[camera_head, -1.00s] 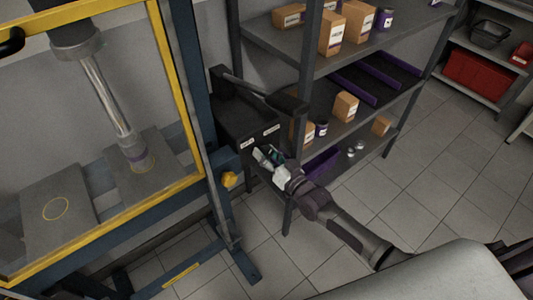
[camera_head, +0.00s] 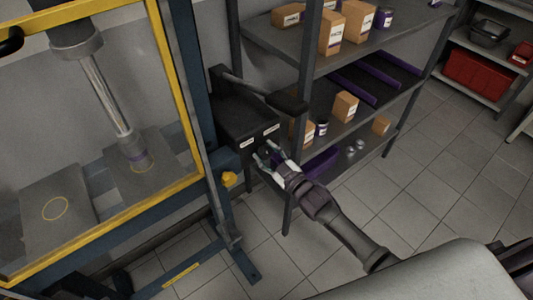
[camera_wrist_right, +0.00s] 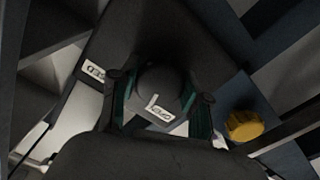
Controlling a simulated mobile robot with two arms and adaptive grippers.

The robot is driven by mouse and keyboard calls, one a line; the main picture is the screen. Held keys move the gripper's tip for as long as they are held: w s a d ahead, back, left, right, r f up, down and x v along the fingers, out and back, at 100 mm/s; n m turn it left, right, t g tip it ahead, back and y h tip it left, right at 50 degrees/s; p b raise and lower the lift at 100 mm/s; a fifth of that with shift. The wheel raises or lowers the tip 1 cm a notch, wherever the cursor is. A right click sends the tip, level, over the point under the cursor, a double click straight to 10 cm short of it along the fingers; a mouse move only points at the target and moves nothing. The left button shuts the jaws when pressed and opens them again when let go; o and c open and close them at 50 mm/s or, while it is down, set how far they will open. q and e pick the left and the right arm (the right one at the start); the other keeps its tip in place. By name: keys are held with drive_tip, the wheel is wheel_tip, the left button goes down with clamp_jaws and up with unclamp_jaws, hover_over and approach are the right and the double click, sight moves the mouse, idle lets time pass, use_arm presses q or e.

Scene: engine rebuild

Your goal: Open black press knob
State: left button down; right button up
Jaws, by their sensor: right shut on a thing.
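The black press knob (camera_wrist_right: 158,82) is a round dark knob on the front of the dark control box (camera_head: 240,118) at the press's right side. My right gripper (camera_head: 268,155) reaches the front of the box, just below two white labels. In the right wrist view, the two green-padded fingers of my right gripper (camera_wrist_right: 160,110) stand on either side of the knob and are shut on it. In the head view the fingers largely hide the knob. My left gripper is not in view.
The blue press frame with a yellow-edged guard (camera_head: 172,90) stands at the left. A yellow knob (camera_head: 229,179) sits just left of my gripper, also in the wrist view (camera_wrist_right: 243,126). Shelves (camera_head: 300,62) with boxes stand behind. The tiled floor at right is clear.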

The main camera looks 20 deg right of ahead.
drive_tip(key=shift+n, duration=1.6)
drive_tip(key=o, duration=1.1)
drive_tip(key=shift+o, duration=0.2)
drive_tip(key=shift+s+d, duration=0.1)
drive_tip(key=v, duration=1.1)
drive_tip(key=shift+s, duration=0.4)
drive_tip(key=shift+d, duration=0.1)
